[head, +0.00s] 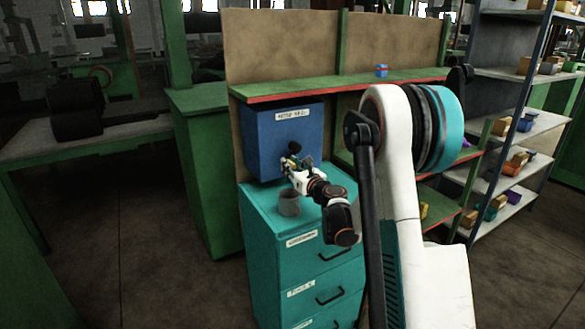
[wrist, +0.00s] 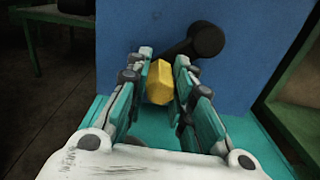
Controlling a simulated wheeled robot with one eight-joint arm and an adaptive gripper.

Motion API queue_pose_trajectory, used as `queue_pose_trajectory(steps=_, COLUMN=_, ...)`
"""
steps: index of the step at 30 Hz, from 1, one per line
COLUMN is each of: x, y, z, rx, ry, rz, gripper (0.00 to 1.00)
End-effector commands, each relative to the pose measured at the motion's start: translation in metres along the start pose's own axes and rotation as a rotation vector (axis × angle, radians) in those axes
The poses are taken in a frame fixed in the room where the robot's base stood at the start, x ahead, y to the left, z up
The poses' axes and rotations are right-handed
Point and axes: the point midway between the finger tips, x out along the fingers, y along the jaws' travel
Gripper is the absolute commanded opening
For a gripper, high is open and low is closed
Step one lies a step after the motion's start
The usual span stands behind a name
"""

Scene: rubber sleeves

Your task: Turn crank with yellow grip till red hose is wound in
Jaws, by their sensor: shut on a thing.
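The yellow grip (wrist: 160,82) sits between the two fingers of my gripper (wrist: 160,88) in the wrist view, and the gripper is shut on it. The dark crank arm (wrist: 181,48) runs from behind the grip up and right to a round black hub (wrist: 207,40) on the face of the blue box (wrist: 135,30). In the head view my gripper (head: 291,162) is at the front of the blue box (head: 262,135), and the fingers hide most of the crank. I cannot make out a red hose in either view.
The box stands on a teal drawer cabinet (head: 305,258). A green shelf (head: 340,85) with a small blue box (head: 381,70) runs above. Loaded shelves (head: 515,130) stand at the right.

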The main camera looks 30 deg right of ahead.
Motion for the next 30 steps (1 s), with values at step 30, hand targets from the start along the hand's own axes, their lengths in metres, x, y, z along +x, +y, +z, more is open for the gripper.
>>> queue_pose_trajectory(steps=30, x=0.0, y=0.017, z=0.052, rx=0.918, ry=0.002, rz=0.0, gripper=0.0)
